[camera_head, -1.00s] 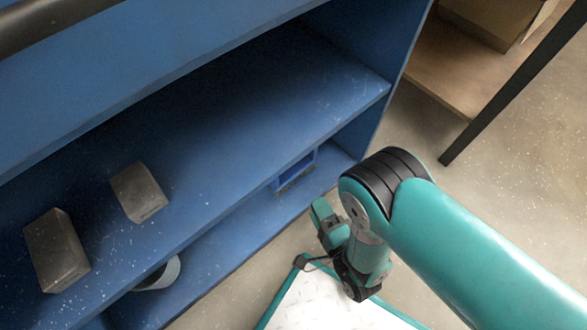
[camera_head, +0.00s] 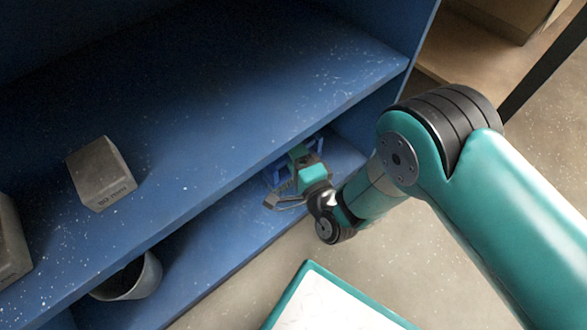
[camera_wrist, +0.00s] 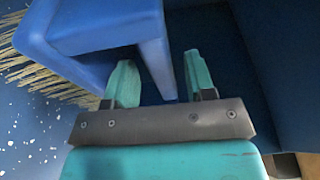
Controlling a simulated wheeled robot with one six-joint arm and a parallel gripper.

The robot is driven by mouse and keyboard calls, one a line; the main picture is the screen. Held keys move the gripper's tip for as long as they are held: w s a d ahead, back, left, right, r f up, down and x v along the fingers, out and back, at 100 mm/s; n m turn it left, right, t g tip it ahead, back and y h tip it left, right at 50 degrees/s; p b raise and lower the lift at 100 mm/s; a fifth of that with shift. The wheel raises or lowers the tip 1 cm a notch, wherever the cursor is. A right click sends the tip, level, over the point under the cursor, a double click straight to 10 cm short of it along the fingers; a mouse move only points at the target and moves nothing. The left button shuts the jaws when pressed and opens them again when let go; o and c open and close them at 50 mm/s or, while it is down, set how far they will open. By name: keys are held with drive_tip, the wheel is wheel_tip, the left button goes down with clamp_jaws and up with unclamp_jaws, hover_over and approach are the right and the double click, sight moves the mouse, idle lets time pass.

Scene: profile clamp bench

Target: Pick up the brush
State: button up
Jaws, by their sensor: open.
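The brush (camera_wrist: 85,30) is blue with straw-coloured bristles and fills the upper left of the wrist view. In the head view the blue brush (camera_head: 274,173) sits on the lower shelf at its right end, partly hidden by my gripper. My gripper (camera_wrist: 160,78) is open, its two teal fingers on either side of a blue bar of the brush. The bar reaches down between the fingers. I cannot tell whether either finger touches it. In the head view my gripper (camera_head: 290,178) reaches in under the upper shelf.
The blue upper shelf (camera_head: 220,90) overhangs the lower shelf (camera_head: 215,225), and a side wall closes the right end. Grey blocks, one here (camera_head: 101,173), stand on the upper shelf. A grey round container (camera_head: 140,278) stands on the lower shelf at left. A wooden box (camera_head: 500,18) is at upper right.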

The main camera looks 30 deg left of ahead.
drive_tip(key=shift+w+a+r+b, duration=0.1)
drive_tip(key=shift+w+a+b, duration=0.2)
drive_tip(key=shift+a, duration=0.25)
clamp_jaws()
drive_tip(key=shift+r, duration=0.15)
